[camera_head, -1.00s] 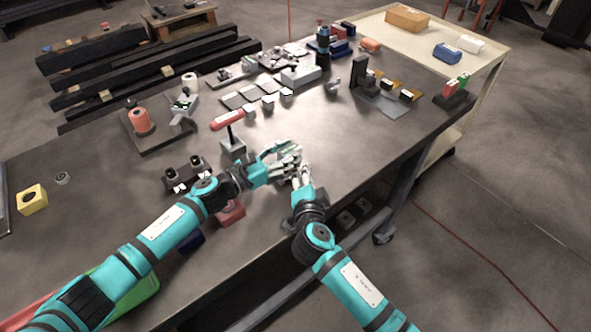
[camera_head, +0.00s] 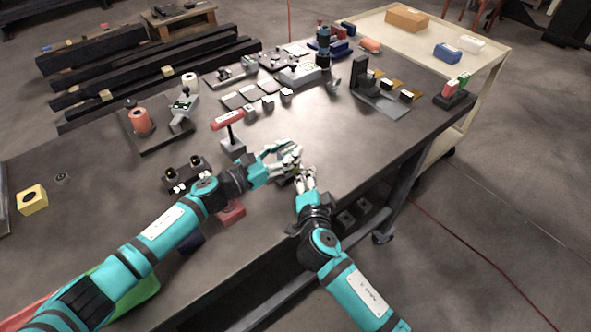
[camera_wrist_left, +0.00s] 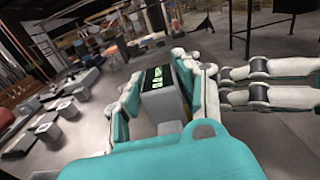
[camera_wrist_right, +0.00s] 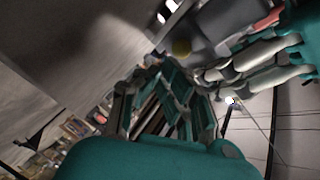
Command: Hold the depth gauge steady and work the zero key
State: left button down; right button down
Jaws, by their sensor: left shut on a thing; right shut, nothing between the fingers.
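The depth gauge (camera_wrist_left: 160,104) is a grey box with a dark display (camera_wrist_left: 155,79) showing green digits in the left wrist view. My left gripper (camera_head: 287,156) is shut on it above the table's front part; the gauge sits between its fingers, which also show in the left wrist view (camera_wrist_left: 160,95). In the head view the fingers mostly hide the gauge. I cannot make out the zero key. My right gripper (camera_head: 306,178) is shut and empty, just below and to the right of the left one. Its fingers reach in from the right in the left wrist view (camera_wrist_left: 265,82), beside the gauge.
A red-handled tool on a block (camera_head: 228,122) stands just behind my left gripper. A black fixture (camera_head: 187,176) and a red block (camera_head: 229,214) lie near my left forearm. The table (camera_head: 345,155) is clear to the right, up to its front edge.

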jog(key=shift+s, duration=0.1)
jog(key=shift+s+d, duration=0.75)
jog(key=shift+s, duration=0.25)
jog(key=shift+s+d, duration=0.75)
jog(key=shift+s, duration=0.2)
pick_arm(q)
jog(key=c, duration=0.8)
grip_release()
jog(key=shift+c, duration=0.2)
